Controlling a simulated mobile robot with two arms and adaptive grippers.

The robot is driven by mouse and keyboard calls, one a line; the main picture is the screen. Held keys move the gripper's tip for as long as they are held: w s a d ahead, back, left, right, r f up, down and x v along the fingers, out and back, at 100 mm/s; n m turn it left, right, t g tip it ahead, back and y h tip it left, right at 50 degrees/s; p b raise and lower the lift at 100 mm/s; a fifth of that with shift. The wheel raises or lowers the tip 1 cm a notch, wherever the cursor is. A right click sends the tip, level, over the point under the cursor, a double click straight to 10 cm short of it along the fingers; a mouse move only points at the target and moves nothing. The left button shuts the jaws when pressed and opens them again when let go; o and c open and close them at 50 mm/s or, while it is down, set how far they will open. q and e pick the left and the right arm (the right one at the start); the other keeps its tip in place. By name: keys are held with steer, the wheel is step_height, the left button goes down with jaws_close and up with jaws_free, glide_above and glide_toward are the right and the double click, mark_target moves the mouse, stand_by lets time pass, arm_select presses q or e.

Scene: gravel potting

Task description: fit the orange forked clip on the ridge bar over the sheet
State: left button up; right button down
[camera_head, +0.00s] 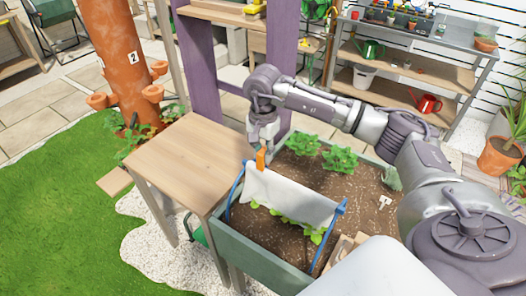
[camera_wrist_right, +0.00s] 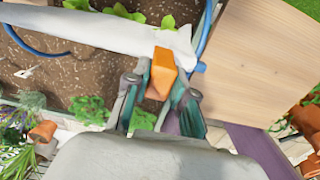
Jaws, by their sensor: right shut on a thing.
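The orange forked clip (camera_head: 261,157) stands at the top left end of the white sheet. In the right wrist view the clip (camera_wrist_right: 161,72) sits between the fingertips, against the sheet's edge. My right gripper (camera_head: 262,148) points down and is shut on the clip. The white sheet (camera_head: 290,197) hangs over a ridge held by blue hoops (camera_head: 336,218) on the planter. The ridge bar is hidden under the sheet. I cannot tell whether the clip's fork is around the bar or only above it. My left gripper is not in view.
The green planter (camera_head: 257,262) holds soil and leafy plants (camera_head: 340,159). A wooden table (camera_head: 178,157) stands beside it at left, its top clear. A purple post (camera_head: 281,60) rises behind. A shelf bench (camera_head: 405,70) stands at the back right.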

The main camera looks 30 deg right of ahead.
steer(key=shift+f, duration=0.15)
steer(key=shift+f+b, duration=1.4)
steer(key=shift+f, duration=0.05)
steer(key=c, duration=0.9)
jaws_free()
steer(key=shift+r, duration=0.2)
step_height(320, 180, up, 12)
steer(key=shift+f, duration=0.15)
